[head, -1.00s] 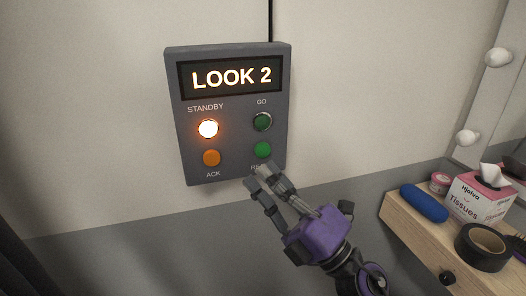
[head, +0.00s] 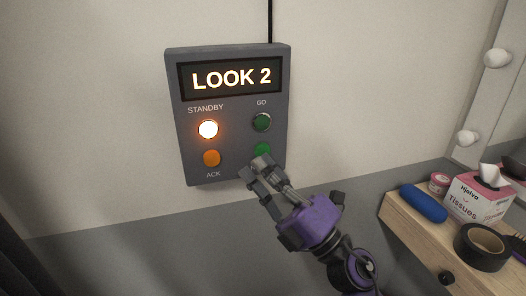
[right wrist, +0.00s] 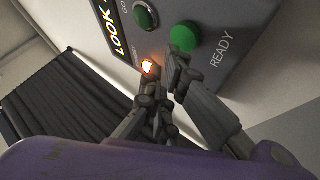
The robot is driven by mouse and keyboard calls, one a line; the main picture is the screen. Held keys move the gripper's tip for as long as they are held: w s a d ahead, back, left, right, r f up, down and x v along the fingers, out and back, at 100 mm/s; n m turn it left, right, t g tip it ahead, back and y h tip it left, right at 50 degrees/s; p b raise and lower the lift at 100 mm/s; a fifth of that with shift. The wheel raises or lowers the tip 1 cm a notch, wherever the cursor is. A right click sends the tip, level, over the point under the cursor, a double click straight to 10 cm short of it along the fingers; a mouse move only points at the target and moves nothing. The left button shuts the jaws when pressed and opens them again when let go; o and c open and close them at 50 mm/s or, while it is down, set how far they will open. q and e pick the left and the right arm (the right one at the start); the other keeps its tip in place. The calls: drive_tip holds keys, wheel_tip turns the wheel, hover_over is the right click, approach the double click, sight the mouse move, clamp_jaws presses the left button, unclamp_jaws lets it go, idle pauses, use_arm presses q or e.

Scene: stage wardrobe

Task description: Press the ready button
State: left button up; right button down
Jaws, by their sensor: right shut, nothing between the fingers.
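The grey cue panel (head: 235,142) hangs on the wall with "LOOK 2" lit on its display. The green ready button (head: 263,149) is at its lower right, partly covered by my right gripper (head: 254,169). In the right wrist view the round ready button (right wrist: 184,37) shows clear beside its READY label. My right gripper (right wrist: 174,70) is shut and empty, its fingertips close to the panel just below the button. I see no clear contact with the button. My left gripper is out of view.
The standby lamp (head: 208,129) glows, above the orange ACK button (head: 211,158). The dark green GO lamp (head: 262,122) sits above the ready button. At right, a wooden shelf (head: 412,228) holds a tissue box (head: 478,198), black tape (head: 483,246) and a blue roll (head: 423,203).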

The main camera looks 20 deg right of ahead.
drive_tip(key=shift+w, duration=0.1)
idle(0.7)
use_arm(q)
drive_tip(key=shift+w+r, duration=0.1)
use_arm(e)
drive_tip(key=shift+w, duration=0.35)
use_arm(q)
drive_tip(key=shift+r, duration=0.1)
use_arm(e)
drive_tip(key=shift+w, duration=0.4)
idle(0.4)
idle(0.4)
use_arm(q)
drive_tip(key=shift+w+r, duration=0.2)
use_arm(e)
drive_tip(key=shift+s, duration=0.85)
use_arm(q)
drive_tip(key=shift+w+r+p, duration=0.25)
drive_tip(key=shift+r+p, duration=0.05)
drive_tip(key=shift+p, duration=0.1)
use_arm(e)
drive_tip(key=s, duration=0.5)
drive_tip(key=shift+d, duration=0.1)
